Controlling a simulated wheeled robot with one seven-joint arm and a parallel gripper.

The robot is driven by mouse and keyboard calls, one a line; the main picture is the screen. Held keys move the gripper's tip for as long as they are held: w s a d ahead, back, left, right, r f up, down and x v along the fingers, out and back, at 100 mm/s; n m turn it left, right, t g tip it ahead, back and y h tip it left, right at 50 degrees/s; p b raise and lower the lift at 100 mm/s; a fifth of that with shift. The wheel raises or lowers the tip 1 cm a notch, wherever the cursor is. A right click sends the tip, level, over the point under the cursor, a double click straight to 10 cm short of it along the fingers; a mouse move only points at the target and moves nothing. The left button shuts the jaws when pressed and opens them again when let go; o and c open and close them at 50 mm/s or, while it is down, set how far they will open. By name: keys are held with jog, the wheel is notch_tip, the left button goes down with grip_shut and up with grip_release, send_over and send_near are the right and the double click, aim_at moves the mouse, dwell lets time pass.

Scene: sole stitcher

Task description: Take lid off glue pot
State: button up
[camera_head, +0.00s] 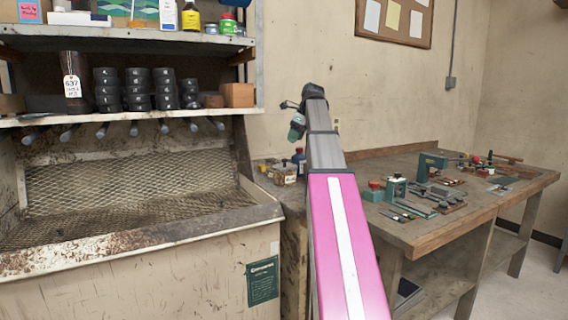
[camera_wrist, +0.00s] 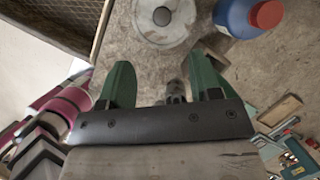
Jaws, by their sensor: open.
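The glue pot (camera_wrist: 172,36) shows from above at the top edge of the wrist view, with a round, pale lid and a small dark knob (camera_wrist: 162,17) near its middle. What looks like the same pot (camera_head: 286,174) stands at the left end of the workbench in the head view. The lid lies on the pot. My gripper (camera_wrist: 160,62) is open and empty; its two green fingers are spread apart, short of the pot in the wrist view. In the head view my gripper (camera_head: 297,125) is above the bench end, partly hidden by my arm.
A blue bottle with a red cap (camera_wrist: 240,16) stands close to the right of the pot. The workbench (camera_head: 425,235) holds green tools and small parts farther right. A mesh-backed basin (camera_head: 130,205) and a shelf of black cylinders stand to the left.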

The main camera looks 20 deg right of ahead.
aim_at(285, 159)
jog(key=x, duration=1.1)
jog(key=shift+w+r, duration=0.1)
jog(key=shift+w, duration=0.25)
jog(key=c, duration=1)
